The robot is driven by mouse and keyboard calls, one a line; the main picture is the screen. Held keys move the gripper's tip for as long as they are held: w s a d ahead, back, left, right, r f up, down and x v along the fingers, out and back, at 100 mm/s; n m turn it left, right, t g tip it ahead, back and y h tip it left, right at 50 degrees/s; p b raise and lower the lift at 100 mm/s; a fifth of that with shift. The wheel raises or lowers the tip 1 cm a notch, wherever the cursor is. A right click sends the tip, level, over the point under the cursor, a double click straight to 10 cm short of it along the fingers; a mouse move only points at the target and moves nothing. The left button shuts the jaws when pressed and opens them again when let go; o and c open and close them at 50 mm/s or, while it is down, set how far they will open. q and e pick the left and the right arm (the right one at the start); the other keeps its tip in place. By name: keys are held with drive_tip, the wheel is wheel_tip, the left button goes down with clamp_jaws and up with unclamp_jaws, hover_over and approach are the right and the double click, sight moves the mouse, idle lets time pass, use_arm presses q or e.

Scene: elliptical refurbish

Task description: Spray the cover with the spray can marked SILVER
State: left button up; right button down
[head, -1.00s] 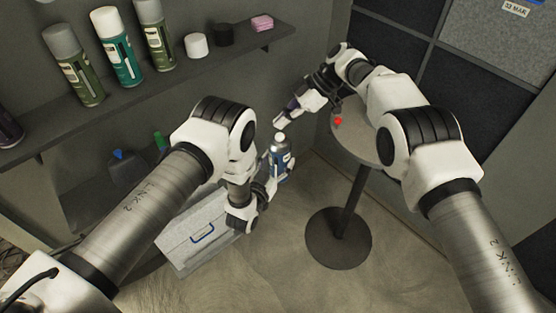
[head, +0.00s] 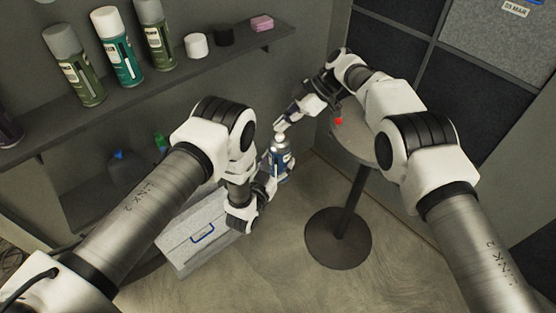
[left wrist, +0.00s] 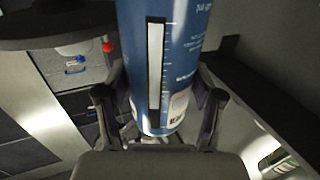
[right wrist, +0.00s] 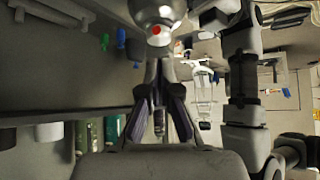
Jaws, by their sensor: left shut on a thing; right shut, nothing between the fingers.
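A blue spray can (head: 279,158) with a pale top is upright in my left gripper (head: 272,182), which is shut around its lower body. The left wrist view shows its blue label with a white strip (left wrist: 155,65); no SILVER marking is readable. My right gripper (head: 282,126) is shut and empty, its fingertips right at the can's top; I cannot tell whether they touch. In the right wrist view the can's silvery top with a red spot (right wrist: 155,30) lies just ahead of the right fingertips (right wrist: 158,65). I cannot identify the cover in these views.
A round pedestal table (head: 352,140) stands right of the can, with a small red thing (head: 338,121) at it, partly behind my right arm. A wall shelf (head: 170,85) holds several other spray cans and small jars. A grey toolbox (head: 200,235) is on the floor.

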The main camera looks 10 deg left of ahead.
drive_tip(key=shift+f, duration=0.15)
idle(0.4)
drive_tip(key=shift+f, duration=1)
use_arm(q)
drive_tip(key=shift+r, duration=0.1)
use_arm(e)
drive_tip(key=shift+r, duration=2.55)
drive_tip(key=v, duration=0.7)
drive_tip(key=shift+w+d, duration=0.15)
drive_tip(key=shift+d, duration=0.05)
